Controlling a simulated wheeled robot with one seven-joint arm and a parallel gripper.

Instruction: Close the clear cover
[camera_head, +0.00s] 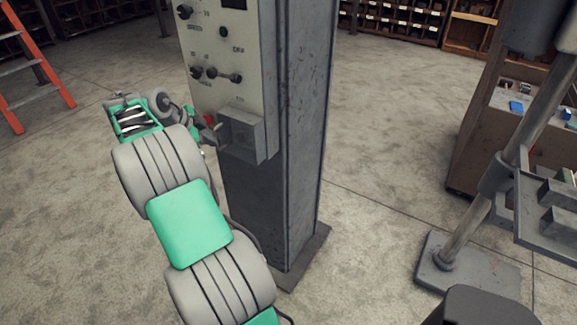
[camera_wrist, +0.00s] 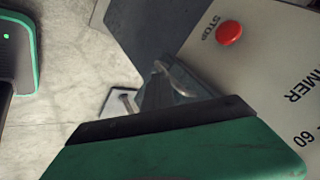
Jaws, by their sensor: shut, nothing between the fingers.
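The clear cover (camera_head: 246,138) is a pale see-through box at the lower right of the grey control panel (camera_head: 225,55), standing out from the panel face. In the wrist view, a see-through edge (camera_wrist: 184,79) that looks like part of it shows beyond my green gripper housing. A red STOP button (camera_wrist: 229,32) is on the panel, uncovered in the wrist view. My gripper (camera_head: 214,132) is shut and empty, just left of the cover. Whether it touches the cover I cannot tell. My gripper housing hides much of the wrist view.
The panel is mounted on a grey steel column (camera_head: 300,120) with a base plate on the concrete floor. Knobs (camera_head: 215,73) stick out above the cover. An orange ladder (camera_head: 40,65) is at far left, a workbench (camera_head: 490,130) at right.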

